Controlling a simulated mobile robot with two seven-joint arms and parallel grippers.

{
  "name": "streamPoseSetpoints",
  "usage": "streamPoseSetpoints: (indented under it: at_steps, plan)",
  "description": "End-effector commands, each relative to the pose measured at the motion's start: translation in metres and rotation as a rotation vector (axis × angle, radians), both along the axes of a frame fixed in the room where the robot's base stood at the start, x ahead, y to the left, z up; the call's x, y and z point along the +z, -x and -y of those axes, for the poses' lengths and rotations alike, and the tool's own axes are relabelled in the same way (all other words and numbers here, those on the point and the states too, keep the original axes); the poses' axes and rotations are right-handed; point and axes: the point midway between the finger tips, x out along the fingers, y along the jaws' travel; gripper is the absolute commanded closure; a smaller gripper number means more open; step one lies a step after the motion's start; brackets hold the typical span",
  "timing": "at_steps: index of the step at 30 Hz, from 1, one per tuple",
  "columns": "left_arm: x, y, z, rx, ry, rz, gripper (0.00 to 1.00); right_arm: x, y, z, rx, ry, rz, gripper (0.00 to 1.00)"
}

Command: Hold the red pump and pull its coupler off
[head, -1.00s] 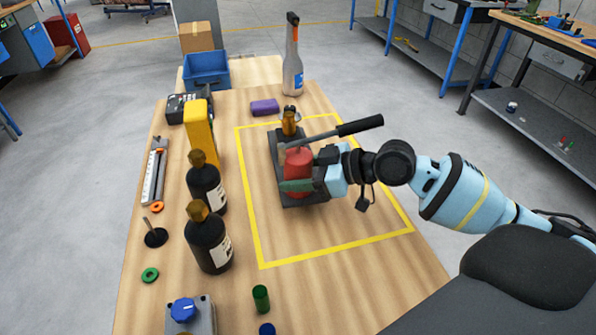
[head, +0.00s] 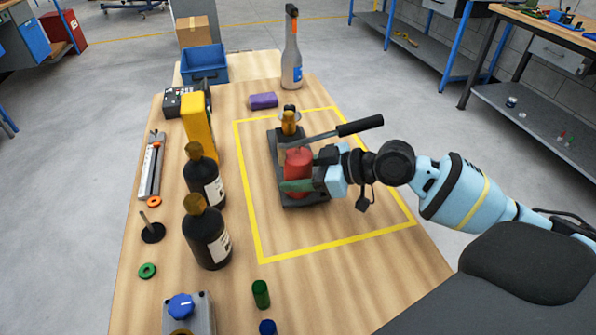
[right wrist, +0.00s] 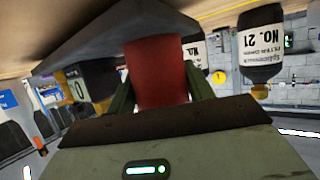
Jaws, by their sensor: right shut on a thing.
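The red pump (head: 297,168) stands on its dark base plate inside the yellow outline on the table. A lever with a black handle (head: 360,125) reaches up to the right from it. A brass-coloured coupler (head: 289,122) sits at the far end of the base. My right gripper (head: 298,184) is shut around the red pump body from the right side. In the right wrist view the red body (right wrist: 156,72) sits between the two green fingers (right wrist: 160,95). My left gripper is not in view.
Two dark bottles (head: 207,240) (head: 204,178) and a yellow container (head: 199,130) stand left of the outline. A clear bottle (head: 291,65), a purple block (head: 263,101) and a blue bin (head: 205,66) are at the back. The table inside the outline's front is clear.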

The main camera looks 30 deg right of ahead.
Motion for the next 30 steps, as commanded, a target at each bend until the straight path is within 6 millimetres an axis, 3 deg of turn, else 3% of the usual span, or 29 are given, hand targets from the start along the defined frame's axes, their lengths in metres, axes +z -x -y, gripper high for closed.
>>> streamPoseSetpoints:
  at_steps: [1, 30]
  plan:
    - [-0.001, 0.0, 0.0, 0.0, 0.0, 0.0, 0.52, 0.007, -0.002, 0.0, -0.002, -0.003, 0.022, 1.0]
    - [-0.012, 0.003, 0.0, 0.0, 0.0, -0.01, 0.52, -0.009, -0.002, 0.0, -0.002, -0.004, 0.022, 1.0]
